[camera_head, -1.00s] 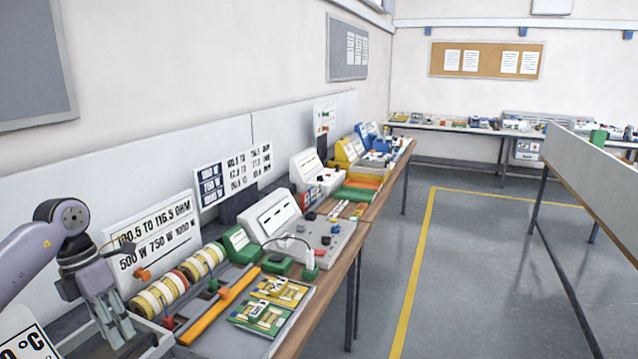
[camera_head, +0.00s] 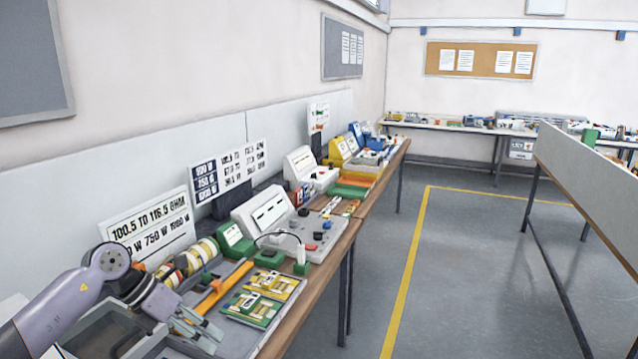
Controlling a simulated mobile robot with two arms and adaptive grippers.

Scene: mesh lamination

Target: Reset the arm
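My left arm comes in from the lower left, low over the near end of the bench. Its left gripper (camera_head: 213,337) points right and slightly down, with its fingers apart and nothing seen between them. It is over the bench's near edge, left of the yellow and green boards (camera_head: 262,297) and below the orange bar (camera_head: 220,287). My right arm and gripper are not in view.
A grey open-topped box (camera_head: 108,330) lies under my arm. Yellow-white coils (camera_head: 200,256) and a sign (camera_head: 150,225) stand behind it. A grey control panel (camera_head: 290,232) stands further along. The floor (camera_head: 460,280) to the right is clear.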

